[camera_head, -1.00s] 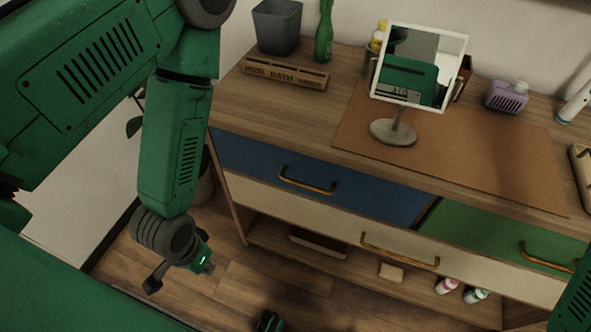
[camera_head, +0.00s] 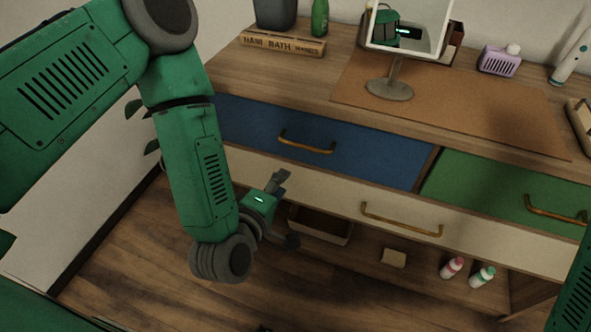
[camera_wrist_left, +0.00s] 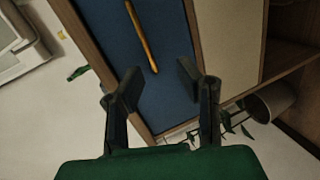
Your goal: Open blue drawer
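The blue drawer (camera_head: 322,146) is at the upper left of the wooden dresser, with a curved brass handle (camera_head: 307,142) across its front. It looks shut, its front in line with the dresser face. My left gripper (camera_head: 281,187) is below and a little left of the handle, in front of the cream drawer, and apart from both. In the left wrist view the gripper (camera_wrist_left: 158,88) has its two fingers spread and empty, and the brass handle (camera_wrist_left: 141,38) shows beyond them on the blue front (camera_wrist_left: 165,50). My right gripper is out of view.
A cream drawer (camera_head: 330,190) lies below and a green drawer (camera_head: 500,187) to the right. The lower shelf holds a tray (camera_head: 320,226) and two small bottles.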

